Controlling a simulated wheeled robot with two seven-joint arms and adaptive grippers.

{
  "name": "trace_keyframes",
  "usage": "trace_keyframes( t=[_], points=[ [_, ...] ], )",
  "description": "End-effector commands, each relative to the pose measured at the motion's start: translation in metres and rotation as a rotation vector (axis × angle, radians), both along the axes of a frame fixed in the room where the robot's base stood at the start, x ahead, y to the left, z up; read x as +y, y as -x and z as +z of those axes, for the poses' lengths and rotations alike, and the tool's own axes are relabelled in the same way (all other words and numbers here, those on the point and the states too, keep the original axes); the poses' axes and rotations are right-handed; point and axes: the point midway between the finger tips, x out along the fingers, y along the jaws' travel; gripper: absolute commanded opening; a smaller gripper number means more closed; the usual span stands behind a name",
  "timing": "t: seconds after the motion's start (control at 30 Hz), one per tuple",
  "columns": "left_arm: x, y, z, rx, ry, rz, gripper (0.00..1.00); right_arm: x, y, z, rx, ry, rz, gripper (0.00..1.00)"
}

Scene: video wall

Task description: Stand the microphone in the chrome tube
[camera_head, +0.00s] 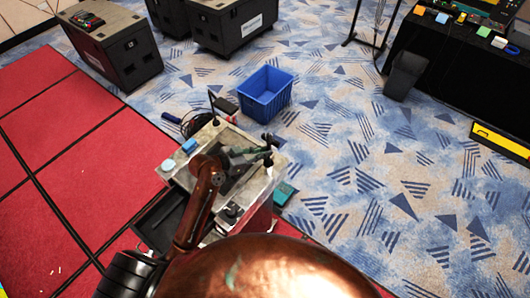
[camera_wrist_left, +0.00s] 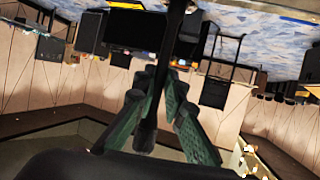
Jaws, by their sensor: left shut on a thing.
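My left gripper (camera_head: 262,152), with green finger pads, is over the top of a pale case (camera_head: 276,176). In the left wrist view its fingers (camera_wrist_left: 162,88) close around a dark, slim stick (camera_wrist_left: 146,132), which looks like the microphone and runs away from the camera between them. In the head view the held thing is small and mostly hidden by the fingers. I cannot make out the chrome tube clearly in either view. My right gripper is not in view.
A blue bin (camera_head: 266,92) stands on the patterned carpet behind the case. A light blue block (camera_head: 189,146) sits on the case's left edge. Black flight cases (camera_head: 122,55) stand at the back left, and a dark waste bin (camera_head: 405,75) at the right. The carpet at right is clear.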

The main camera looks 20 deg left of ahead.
Motion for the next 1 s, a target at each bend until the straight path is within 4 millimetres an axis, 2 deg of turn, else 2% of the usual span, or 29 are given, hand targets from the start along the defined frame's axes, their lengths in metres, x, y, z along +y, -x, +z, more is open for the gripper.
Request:
trace_keyframes(
  t=[0.63,1.0],
  points=[
    [0.0,0.0,-0.017,-0.001,0.0,0.0,0.0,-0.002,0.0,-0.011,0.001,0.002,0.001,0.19],
    [0.0,0.0,-0.028,-0.001,0.0,0.0,0.0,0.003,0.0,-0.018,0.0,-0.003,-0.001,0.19]
  ],
)
